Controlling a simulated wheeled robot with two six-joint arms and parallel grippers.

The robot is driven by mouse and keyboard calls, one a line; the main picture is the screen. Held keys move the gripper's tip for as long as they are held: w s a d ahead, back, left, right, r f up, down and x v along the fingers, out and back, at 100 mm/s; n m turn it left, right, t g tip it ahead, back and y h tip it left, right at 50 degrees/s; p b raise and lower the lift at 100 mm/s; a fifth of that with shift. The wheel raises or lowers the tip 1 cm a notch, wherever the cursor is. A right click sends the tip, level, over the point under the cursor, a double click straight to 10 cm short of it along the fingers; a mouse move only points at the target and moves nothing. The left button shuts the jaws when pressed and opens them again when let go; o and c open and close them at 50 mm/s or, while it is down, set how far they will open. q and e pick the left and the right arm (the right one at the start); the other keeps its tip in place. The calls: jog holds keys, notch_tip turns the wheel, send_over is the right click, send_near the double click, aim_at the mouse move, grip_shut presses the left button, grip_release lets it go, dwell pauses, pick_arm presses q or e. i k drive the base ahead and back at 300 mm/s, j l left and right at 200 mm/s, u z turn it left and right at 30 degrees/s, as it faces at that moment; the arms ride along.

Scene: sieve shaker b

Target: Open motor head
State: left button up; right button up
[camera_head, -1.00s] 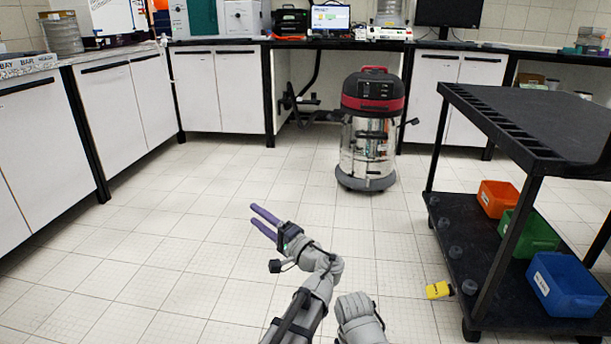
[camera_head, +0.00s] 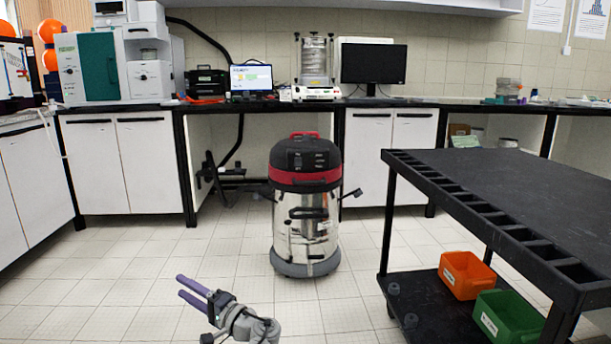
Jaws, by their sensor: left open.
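A vacuum cleaner with a steel drum (camera_head: 306,232) stands on the floor in the middle of the view. Its motor head (camera_head: 304,160), black with a red band and a red top handle, sits on the drum. Dark latches stick out at its left and right sides. My left gripper (camera_head: 179,286) is low in the view, left of and nearer than the vacuum. Its two purple fingers point left and are apart, with nothing between them. My right gripper is outside the view.
A black cart (camera_head: 480,180) stands at the right, with an orange bin (camera_head: 466,275) and a green bin (camera_head: 508,318) on its lower shelf. White cabinets (camera_head: 122,165) and a dark counter run along the back. Tiled floor around the vacuum is clear.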

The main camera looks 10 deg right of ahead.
aim_at(322, 162)
jog(key=i, duration=1.75)
jog(key=i+j+z, duration=0.1)
jog(key=i+z, duration=0.3)
jog(key=z, duration=0.8)
jog(key=j, duration=0.3)
